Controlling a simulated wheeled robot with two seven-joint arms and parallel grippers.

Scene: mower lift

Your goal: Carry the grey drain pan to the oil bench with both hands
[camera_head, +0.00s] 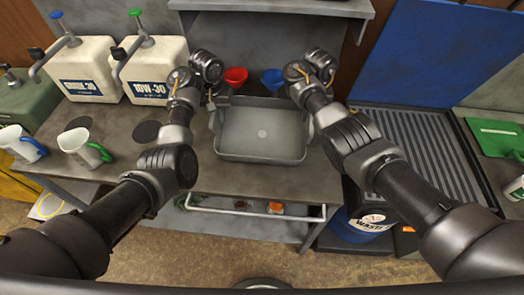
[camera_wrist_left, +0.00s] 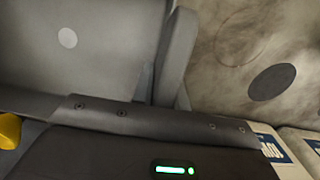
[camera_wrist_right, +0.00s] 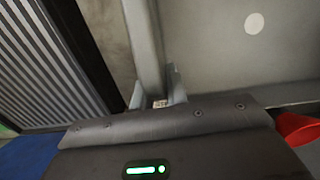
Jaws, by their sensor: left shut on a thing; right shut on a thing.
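The grey drain pan (camera_head: 262,133) is a shallow rectangular tray with a pale round spot in its floor. In the head view it is over the front middle of the oil bench (camera_head: 215,182), roughly level; I cannot tell whether it touches the top. My left gripper (camera_head: 212,108) is shut on its left side and my right gripper (camera_head: 308,108) is shut on its right side. In the left wrist view the pan wall (camera_wrist_left: 176,55) is close to the gripper. The right wrist view shows the opposite wall (camera_wrist_right: 146,45). The fingertips are mostly hidden.
Two white oil jugs (camera_head: 85,72) stand at the back left. Measuring jugs (camera_head: 82,148) and dark round marks (camera_head: 146,131) are at left. A red funnel (camera_head: 235,76) and a blue funnel (camera_head: 272,78) are behind the pan. A ribbed tray (camera_head: 425,140) lies right; a blue waste drum (camera_head: 362,226) stands below.

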